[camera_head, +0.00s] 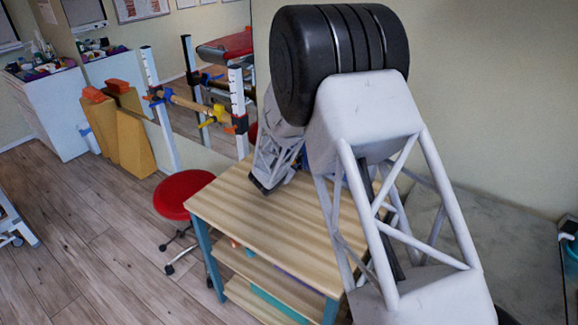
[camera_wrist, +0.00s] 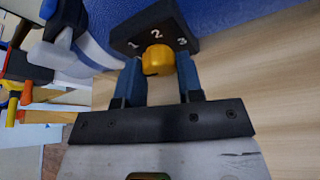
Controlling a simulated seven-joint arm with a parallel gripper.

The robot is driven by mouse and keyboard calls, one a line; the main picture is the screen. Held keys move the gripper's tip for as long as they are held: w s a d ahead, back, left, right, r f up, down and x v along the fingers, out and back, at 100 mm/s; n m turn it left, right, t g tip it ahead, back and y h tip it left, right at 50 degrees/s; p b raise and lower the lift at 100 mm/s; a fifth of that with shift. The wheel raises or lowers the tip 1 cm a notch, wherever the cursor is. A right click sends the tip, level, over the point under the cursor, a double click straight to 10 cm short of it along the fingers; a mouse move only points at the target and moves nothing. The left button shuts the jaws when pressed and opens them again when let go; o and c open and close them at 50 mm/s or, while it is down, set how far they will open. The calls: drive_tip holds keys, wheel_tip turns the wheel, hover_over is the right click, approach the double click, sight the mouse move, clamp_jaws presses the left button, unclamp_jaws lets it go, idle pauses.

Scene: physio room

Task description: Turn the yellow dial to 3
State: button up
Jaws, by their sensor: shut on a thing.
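In the wrist view, the yellow dial (camera_wrist: 157,54) sits on the front of a black box (camera_wrist: 125,33) marked with white numerals 1, 2 and 3 from left to right. My gripper (camera_wrist: 158,66) has its two blue fingers on either side of the dial and is shut on it. A small dark mark shows low on the dial's left side. I cannot tell which numeral the dial points at. In the head view, my own arm hides the dial, the box and the fingertips.
A wooden table (camera_head: 225,205) with lower shelves stands under my arm. A red stool (camera_head: 183,192) is at its left. A blue surface (camera_wrist: 235,22) lies behind the box. Parallel bars (camera_head: 196,100) stand further back. The floor at the left is mostly clear.

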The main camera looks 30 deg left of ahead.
drive_tip(key=m+y, duration=0.2)
drive_tip(key=m, duration=0.1)
drive_tip(key=shift+d+f+t, duration=0.1)
drive_tip(key=shift+t, duration=0.3)
drive_tip(key=m+t+y, duration=0.1)
drive_tip(key=m, duration=0.2)
drive_tip(key=shift+m+y, duration=0.3)
drive_tip(key=m+t+y, duration=0.1)
drive_tip(key=m, duration=0.2)
drive_tip(key=shift+f+m, duration=0.15)
drive_tip(key=shift+m, duration=0.15)
drive_tip(key=shift+m+t, duration=0.9)
drive_tip(key=shift+m, duration=1.1)
drive_tip(key=o, duration=0.9)
